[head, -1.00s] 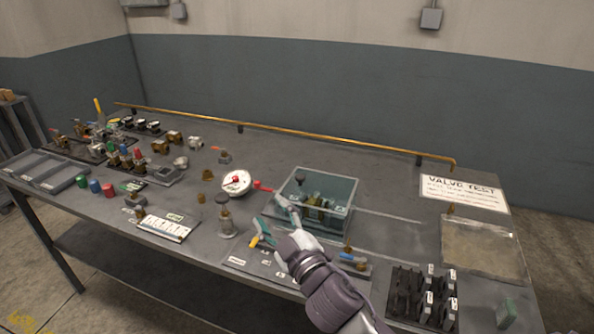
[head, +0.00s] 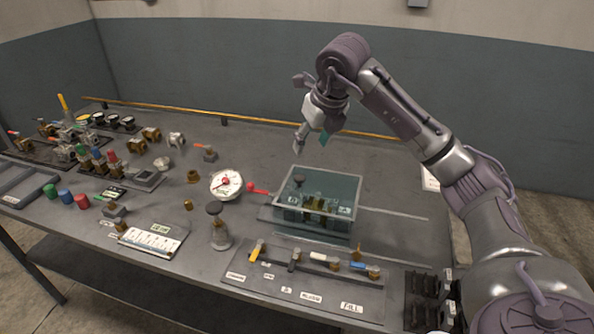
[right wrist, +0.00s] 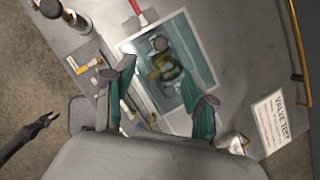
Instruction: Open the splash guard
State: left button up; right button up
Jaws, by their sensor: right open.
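The splash guard (head: 340,187) is a clear box-like cover over a small valve fixture, right of the table's middle. It looks closed, and brass parts show through it. In the right wrist view its clear pane (right wrist: 178,28) lies beyond my fingers. A red-knobbed lever (head: 257,188) sticks out at its left side. My right gripper (head: 311,142) is open and empty, raised above the guard's back edge and apart from it. Its teal finger pads show in the right wrist view (right wrist: 163,102). A dark claw, apparently my left gripper (right wrist: 45,122), shows at that view's left; its jaw state is unclear.
A pressure gauge (head: 226,184) and a capped metal post (head: 219,228) stand left of the guard. A panel with colored levers (head: 310,283) lies in front, black racks (head: 428,290) at right. A brass rail (head: 240,120) runs along the back.

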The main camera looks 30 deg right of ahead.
aim_at(300, 177)
jog(key=p+x, duration=0.2)
jog(key=x, duration=1.1)
jog(key=shift+d+f, duration=0.15)
jog(key=shift+f, duration=0.15)
grip_shut()
